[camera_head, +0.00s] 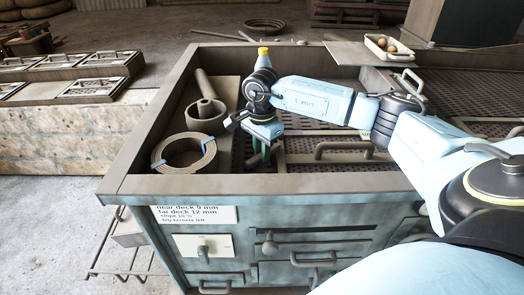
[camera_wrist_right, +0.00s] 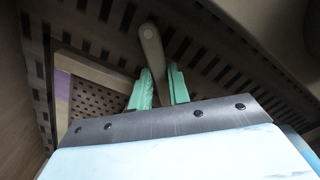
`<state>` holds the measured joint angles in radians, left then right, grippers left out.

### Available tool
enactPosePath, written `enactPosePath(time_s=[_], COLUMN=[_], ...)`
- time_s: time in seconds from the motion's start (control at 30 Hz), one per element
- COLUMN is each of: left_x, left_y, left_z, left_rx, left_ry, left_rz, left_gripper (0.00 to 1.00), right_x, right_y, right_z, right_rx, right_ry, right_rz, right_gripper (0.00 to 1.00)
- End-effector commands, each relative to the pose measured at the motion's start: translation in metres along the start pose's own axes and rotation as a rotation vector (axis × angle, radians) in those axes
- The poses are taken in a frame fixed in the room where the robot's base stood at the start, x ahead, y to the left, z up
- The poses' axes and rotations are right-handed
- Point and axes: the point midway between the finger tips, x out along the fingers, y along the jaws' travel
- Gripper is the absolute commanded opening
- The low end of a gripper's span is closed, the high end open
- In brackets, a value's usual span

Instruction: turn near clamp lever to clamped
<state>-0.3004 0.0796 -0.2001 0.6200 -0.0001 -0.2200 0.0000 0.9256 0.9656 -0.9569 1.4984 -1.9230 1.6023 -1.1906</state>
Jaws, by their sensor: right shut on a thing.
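The near clamp lever (camera_wrist_right: 151,42) is a grey-brown bar with a rounded end in the right wrist view. It lies over a dark slotted deck. My right gripper (camera_wrist_right: 164,84) has green fingers on both sides of the lever and is shut on it. In the head view my right arm reaches in from the right, and the right gripper (camera_head: 260,157) points down into the bench near its left part. The lever itself is hidden there by the gripper and wrist. Whether it is at clamped cannot be told. My left gripper is not in view.
The bench rim (camera_head: 270,184) stands around the decks. A handle (camera_head: 345,146) is right of the gripper. A white tray (camera_head: 393,47) with round things sits at the back right.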

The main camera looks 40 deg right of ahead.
Motion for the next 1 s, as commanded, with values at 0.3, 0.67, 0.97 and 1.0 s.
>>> enactPosePath(time_s=[0.3,0.67,0.97,1.0], left_x=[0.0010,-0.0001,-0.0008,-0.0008], left_y=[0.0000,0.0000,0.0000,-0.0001], left_z=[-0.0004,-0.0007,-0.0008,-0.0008], left_rx=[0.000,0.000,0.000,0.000], left_ry=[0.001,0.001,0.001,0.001], left_rz=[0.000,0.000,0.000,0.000], left_gripper=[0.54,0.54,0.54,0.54], right_x=[-0.0011,-0.0015,-0.0015,-0.0015], right_y=[-0.0025,-0.0042,-0.0048,-0.0049], right_z=[-0.0009,-0.0018,-0.0023,-0.0024], right_rx=[0.299,0.579,0.701,0.710], right_ry=[0.001,0.001,0.001,0.001], right_rz=[-0.002,-0.003,-0.003,-0.003], right_gripper=[0.00,0.00,0.00,0.00])
